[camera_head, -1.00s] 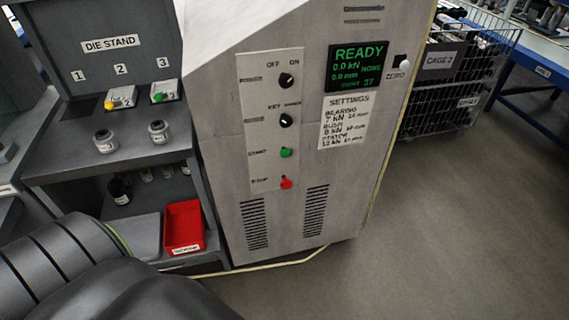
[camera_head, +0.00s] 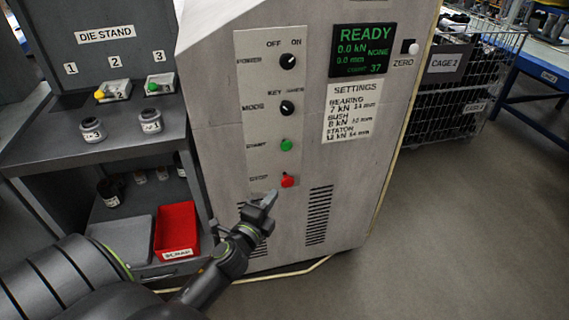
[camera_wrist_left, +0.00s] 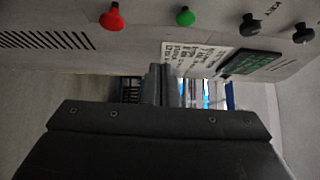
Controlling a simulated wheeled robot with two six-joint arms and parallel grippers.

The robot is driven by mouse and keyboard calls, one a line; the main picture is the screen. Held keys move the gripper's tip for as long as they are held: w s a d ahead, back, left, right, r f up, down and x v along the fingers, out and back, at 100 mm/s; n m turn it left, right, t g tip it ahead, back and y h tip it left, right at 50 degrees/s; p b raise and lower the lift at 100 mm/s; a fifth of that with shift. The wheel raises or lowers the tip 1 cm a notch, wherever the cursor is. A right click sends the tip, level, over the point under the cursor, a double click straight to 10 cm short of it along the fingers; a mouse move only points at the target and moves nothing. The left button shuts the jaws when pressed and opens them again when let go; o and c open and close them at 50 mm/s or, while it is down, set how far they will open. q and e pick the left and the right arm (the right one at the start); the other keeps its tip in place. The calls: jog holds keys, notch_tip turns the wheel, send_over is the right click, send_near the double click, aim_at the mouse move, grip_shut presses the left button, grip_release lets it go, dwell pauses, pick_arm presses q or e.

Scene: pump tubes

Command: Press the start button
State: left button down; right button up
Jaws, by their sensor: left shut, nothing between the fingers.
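The green start button (camera_head: 286,145) is on the light grey control panel (camera_head: 262,120) of the machine cabinet, above the red stop button (camera_head: 288,180). My left gripper (camera_head: 268,200) is shut and empty, in front of the cabinet just below and left of the red button, apart from the green one. In the left wrist view the green button (camera_wrist_left: 185,16) and red button (camera_wrist_left: 112,18) show at the top, beyond the shut fingers (camera_wrist_left: 160,84). The display (camera_head: 363,50) reads READY. My right gripper is out of view.
Power and mode knobs (camera_head: 288,62) sit above the buttons. A white zero button (camera_head: 413,48) is right of the display. A die stand (camera_head: 100,60) with a red scrap bin (camera_head: 176,230) stands at left. A wire cage (camera_head: 440,110) is at right; the floor before it is clear.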

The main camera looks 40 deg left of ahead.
pick_arm(q)
jog(key=r, duration=0.2)
jog(key=r+t, duration=0.1)
jog(key=shift+d+m, duration=0.3)
jog(key=shift+m, duration=0.1)
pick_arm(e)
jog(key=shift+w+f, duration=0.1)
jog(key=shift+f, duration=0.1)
pick_arm(q)
send_near(291, 147)
jog(key=w+d, duration=0.2)
jog(key=w, duration=0.1)
jog(key=shift+w+a+r, duration=0.2)
jog(key=shift+w+a, duration=0.45)
jog(key=shift+a, duration=0.1)
jog(key=shift+w+a+r, duration=0.15)
jog(key=shift+w+a, duration=0.5)
jog(key=shift+a, duration=0.1)
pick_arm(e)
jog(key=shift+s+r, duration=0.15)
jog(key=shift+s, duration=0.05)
